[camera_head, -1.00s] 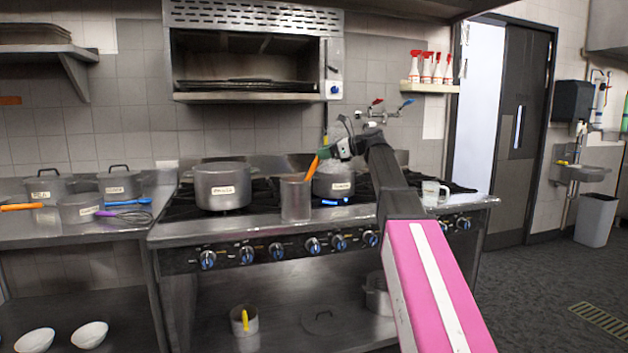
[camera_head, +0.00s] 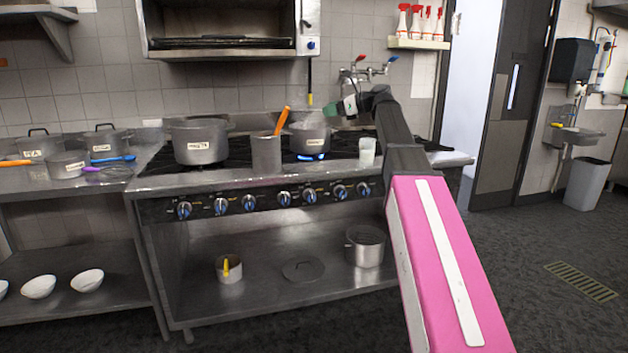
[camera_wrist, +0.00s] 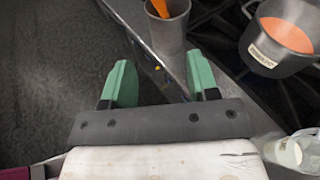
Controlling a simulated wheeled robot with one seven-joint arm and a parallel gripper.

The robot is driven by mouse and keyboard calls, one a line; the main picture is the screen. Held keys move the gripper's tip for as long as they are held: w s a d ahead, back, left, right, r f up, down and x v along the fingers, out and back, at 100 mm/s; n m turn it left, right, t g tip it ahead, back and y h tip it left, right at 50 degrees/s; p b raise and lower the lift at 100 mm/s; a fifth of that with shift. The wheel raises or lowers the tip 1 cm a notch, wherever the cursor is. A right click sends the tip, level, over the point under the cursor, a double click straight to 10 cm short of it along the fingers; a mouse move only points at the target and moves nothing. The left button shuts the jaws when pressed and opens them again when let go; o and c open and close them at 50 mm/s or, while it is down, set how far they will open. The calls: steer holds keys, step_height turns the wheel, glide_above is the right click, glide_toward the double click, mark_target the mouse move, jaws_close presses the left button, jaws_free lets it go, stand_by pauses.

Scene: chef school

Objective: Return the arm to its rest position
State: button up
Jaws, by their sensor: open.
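My gripper (camera_wrist: 160,84) shows in the wrist view with two green fingers spread apart and nothing between them. Its fingers point toward the stove's front edge, near a metal canister (camera_wrist: 165,32) with an orange-handled utensil in it. In the head view my pink and black arm (camera_head: 440,270) reaches up from the lower right. Its far end and the gripper (camera_head: 340,107) are over the stove, in front of the wall taps. The fingers are small and partly hidden there.
The stove (camera_head: 270,183) holds a large pot (camera_head: 200,145), the canister (camera_head: 266,156), a pot with orange contents (camera_wrist: 285,40) over a lit blue flame, and a glass jug (camera_head: 367,152). An oven (camera_head: 225,54) hangs above. Open floor (camera_head: 540,230) lies to the right.

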steer(key=s+d+f+n+h, duration=0.1)
steer(key=s+f+n+h, duration=0.15)
steer(key=f, duration=0.95)
steer(key=s+d+f+n+g+h, duration=0.1)
steer(key=s+d+f+n+h, duration=0.15)
steer(key=f, duration=0.95)
steer(key=s+d+f+n+h, duration=0.1)
steer(key=s+f+n+h, duration=0.15)
steer(key=f, duration=0.95)
steer(key=s+d+f+n+g+h, duration=0.2)
steer(key=s+f+n, duration=0.4)
steer(key=s+f, duration=0.4)
steer(key=s+d+f+n+g+h, duration=0.1)
steer(key=s+d+f+n+h, duration=0.3)
steer(key=s+f, duration=0.7)
step_height(320, 180, down, 3)
steer(key=d+n, duration=0.2)
steer(key=n, duration=0.1)
steer(key=shift+d+g+h, duration=0.15)
steer(key=shift+g+h, duration=0.2)
steer(key=shift+g, duration=0.05)
